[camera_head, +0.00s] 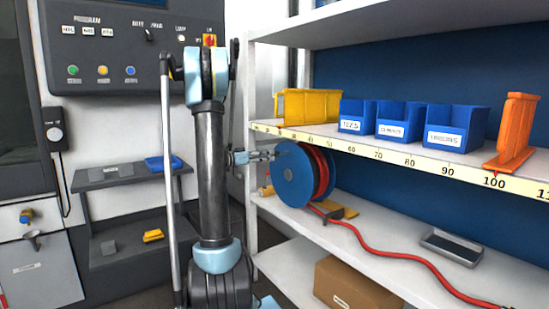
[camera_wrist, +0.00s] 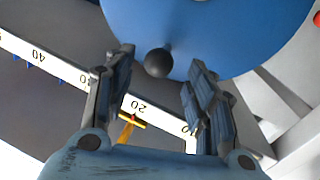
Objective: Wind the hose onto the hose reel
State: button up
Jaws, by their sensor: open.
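The hose reel has a blue disc (camera_head: 294,176) and stands on the middle shelf, with red hose (camera_head: 323,172) wound behind its face. The rest of the red hose (camera_head: 400,256) runs off along the shelf to the right. My gripper (camera_head: 272,155) is beside the disc's left upper part. In the wrist view the blue disc (camera_wrist: 205,30) fills the top, with a round black crank knob (camera_wrist: 158,63) on it. My open gripper (camera_wrist: 161,72) has its fingers on either side of the knob, with gaps to it. The knob is hidden in the head view.
A scale strip (camera_head: 400,159) edges the shelf above the reel, close to my gripper. A grey tray (camera_head: 451,247) lies beyond the hose; a cardboard box (camera_head: 352,286) sits below.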

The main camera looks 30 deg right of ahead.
aim_at(276, 154)
jog(key=shift+s+d, duration=0.15)
jog(key=shift+d, duration=1.2)
jog(key=shift+s+d, duration=0.15)
jog(key=shift+d, duration=1.15)
grip_shut()
